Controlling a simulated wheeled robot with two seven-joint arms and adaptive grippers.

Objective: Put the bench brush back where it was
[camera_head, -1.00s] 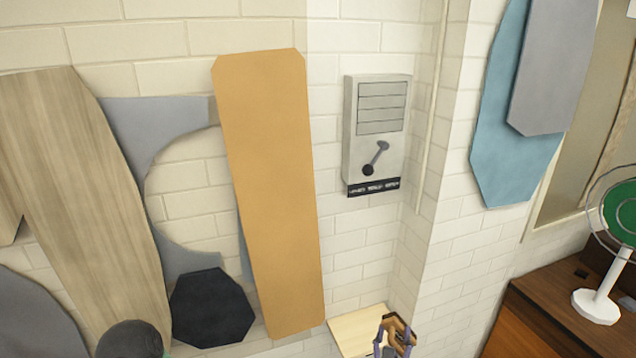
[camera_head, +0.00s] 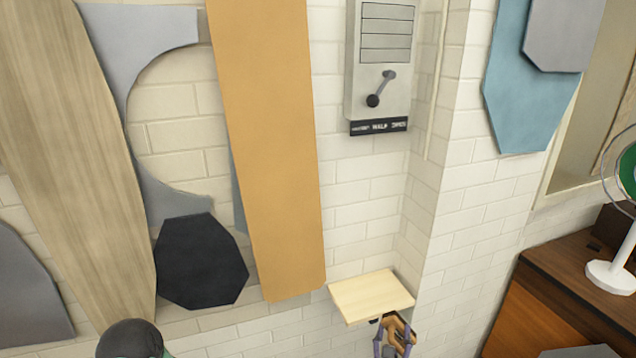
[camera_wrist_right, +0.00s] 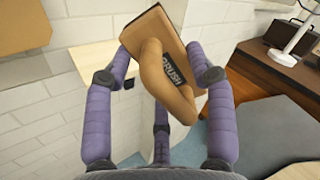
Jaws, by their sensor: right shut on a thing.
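The bench brush (camera_wrist_right: 170,80) is a tan wooden piece with a rounded handle and a dark label reading "BRUSH". My right gripper (camera_wrist_right: 160,66) has purple fingers and is shut on it, one finger on each side; the brush sits tilted in the grip. In the head view the brush (camera_head: 401,328) and my right gripper (camera_head: 392,342) show at the bottom edge, just below the front right part of a small pale wooden shelf (camera_head: 370,293). A small dark piece (camera_wrist_right: 128,83) shows under the shelf (camera_wrist_right: 93,57). My left gripper is not in view.
A grey wall box with a lever (camera_head: 380,75) hangs above the shelf. A tall orange board (camera_head: 270,150) stands left of it. A brown cabinet (camera_head: 560,285) with a fan (camera_head: 612,270) is at the right. Bare white brick lies between shelf and cabinet.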

